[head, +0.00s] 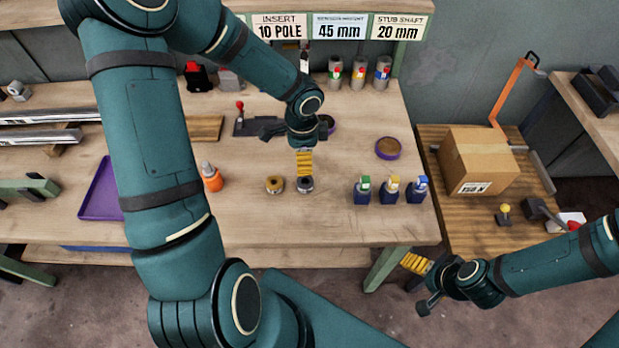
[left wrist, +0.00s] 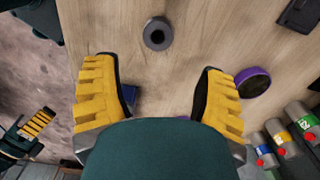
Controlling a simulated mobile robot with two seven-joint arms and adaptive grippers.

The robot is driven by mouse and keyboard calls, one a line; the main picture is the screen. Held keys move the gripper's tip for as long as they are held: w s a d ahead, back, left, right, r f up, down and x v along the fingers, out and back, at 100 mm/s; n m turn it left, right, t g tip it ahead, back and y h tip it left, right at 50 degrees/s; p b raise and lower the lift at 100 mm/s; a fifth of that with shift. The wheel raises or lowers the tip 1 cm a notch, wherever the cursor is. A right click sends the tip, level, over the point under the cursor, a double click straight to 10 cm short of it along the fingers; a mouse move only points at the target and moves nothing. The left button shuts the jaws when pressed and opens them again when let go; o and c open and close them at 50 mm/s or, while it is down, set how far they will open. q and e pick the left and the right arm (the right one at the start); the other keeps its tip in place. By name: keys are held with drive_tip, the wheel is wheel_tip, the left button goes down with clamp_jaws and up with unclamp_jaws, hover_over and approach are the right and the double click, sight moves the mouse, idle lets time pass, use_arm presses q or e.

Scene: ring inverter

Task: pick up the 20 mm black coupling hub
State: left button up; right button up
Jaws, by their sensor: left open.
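The black coupling hub (head: 305,185) is a short dark ring standing on the wooden bench, just right of a similar brass-coloured ring (head: 275,184). In the left wrist view the hub (left wrist: 157,33) shows its round face and centre hole, near the top middle. My left gripper (head: 304,164) hangs over the bench right above or just behind the hub; the gap is hard to judge. In the left wrist view the yellow-padded fingers of this gripper (left wrist: 158,66) are wide apart with nothing held. My right gripper (head: 410,284) is low at the bench's front right, fingers apart and empty.
Blue bottles (head: 389,192) stand right of the hub, and a purple-rimmed dish (head: 388,148) lies behind them. An orange-bodied bottle (head: 211,177) and purple tray (head: 101,190) are to the left. A black fixture (head: 259,126) sits behind. The bench front before the hub is clear.

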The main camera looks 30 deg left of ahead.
use_arm(q)
drive_tip(key=b, duration=0.2)
hover_over(305, 181)
drive_tip(key=s, duration=0.1)
wheel_tip(305, 181, down, 7)
drive_tip(key=shift+s+d+f, duration=0.1)
drive_tip(key=shift+d, duration=0.05)
drive_tip(key=f, duration=0.5)
drive_tip(key=shift+w+b, duration=0.35)
drive_tip(key=shift+w, duration=0.05)
use_arm(e)
drive_tip(key=f, duration=0.1)
drive_tip(key=s+f, duration=0.1)
drive_tip(key=f, duration=0.1)
drive_tip(key=shift+s+a, duration=0.1)
use_arm(q)
drive_tip(key=shift+r, duration=0.1)
drive_tip(key=c, duration=1.2)
